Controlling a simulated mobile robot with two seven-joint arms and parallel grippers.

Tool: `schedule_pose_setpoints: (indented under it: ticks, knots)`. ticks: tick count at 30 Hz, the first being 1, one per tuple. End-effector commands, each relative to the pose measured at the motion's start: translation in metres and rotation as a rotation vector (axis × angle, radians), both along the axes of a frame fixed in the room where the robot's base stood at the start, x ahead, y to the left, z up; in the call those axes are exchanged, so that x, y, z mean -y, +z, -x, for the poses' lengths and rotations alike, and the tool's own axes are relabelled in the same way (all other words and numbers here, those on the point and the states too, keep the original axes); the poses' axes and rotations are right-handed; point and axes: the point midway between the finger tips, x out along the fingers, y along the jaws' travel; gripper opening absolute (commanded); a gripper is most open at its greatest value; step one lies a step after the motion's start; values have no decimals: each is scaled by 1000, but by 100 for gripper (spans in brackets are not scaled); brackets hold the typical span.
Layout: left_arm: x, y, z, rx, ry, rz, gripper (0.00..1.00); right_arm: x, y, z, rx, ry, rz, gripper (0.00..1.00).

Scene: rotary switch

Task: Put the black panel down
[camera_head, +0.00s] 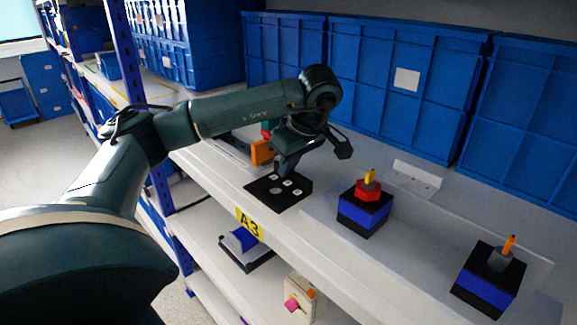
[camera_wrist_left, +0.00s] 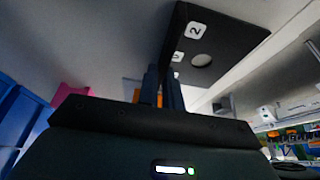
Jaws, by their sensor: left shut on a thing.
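The black panel (camera_head: 262,191) is a thin dark plate with white marked squares and a round hole. In the head view it is roughly level at the front of the white shelf, above the A3 label. I cannot tell whether its underside touches the shelf. My left gripper (camera_head: 287,170) points down and is shut on the panel at its back edge. In the left wrist view the fingers (camera_wrist_left: 164,85) meet the panel (camera_wrist_left: 232,42), whose "2" mark and hole show. Part of the panel is hidden behind the fingers. My right gripper is not in view.
On the white shelf (camera_head: 335,262), a blue-and-black box with a red-and-yellow switch (camera_head: 364,213) stands right of the panel. Another with an orange handle (camera_head: 489,279) stands farther right. An orange object (camera_head: 262,152) is behind the panel. Blue crates (camera_head: 385,75) line the back.

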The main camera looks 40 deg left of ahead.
Motion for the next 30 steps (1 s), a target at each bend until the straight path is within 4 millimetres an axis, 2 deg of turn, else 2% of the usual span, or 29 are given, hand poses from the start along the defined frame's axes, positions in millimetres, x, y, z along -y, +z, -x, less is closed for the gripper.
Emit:
schedule_pose_setpoints:
  ticks: [6,7,15,22,26,30]
  knots:
    - [0,-3,0,-1,0,0,0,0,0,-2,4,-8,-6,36]
    - [0,-3,0,-1,0,0,8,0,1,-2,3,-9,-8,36]
    - [0,-2,0,-1,0,0,29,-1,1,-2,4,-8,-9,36]
    - [0,-1,0,0,0,0,29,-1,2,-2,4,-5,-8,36]
    - [3,11,0,2,-1,0,29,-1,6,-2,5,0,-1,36]
    - [13,39,0,5,-2,-2,29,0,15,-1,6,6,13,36]
